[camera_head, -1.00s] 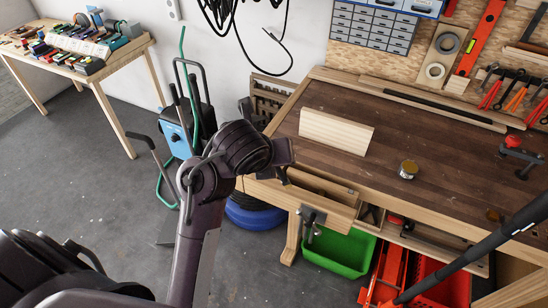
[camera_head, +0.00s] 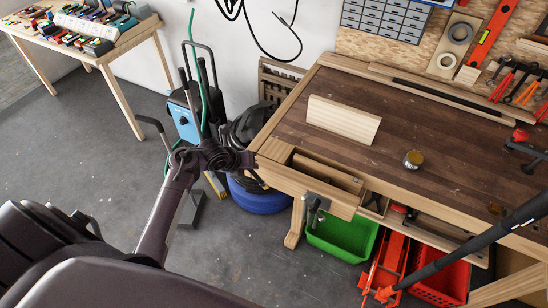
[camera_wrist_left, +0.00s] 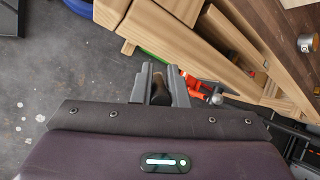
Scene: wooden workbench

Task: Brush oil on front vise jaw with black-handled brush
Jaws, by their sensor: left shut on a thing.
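My left gripper (camera_head: 243,160) is at the bench's left front corner, left of the front vise. The jaw also shows in the left wrist view (camera_wrist_left: 158,27), beyond the fingers. My right gripper is not in view.
A small round tin (camera_head: 413,159) and an upright wooden board (camera_head: 342,120) stand on the bench top (camera_head: 390,120). A green bin (camera_head: 342,240), a red jack (camera_head: 385,268) and a red crate (camera_head: 442,284) are under it. A blue machine (camera_head: 185,122) stands to the left.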

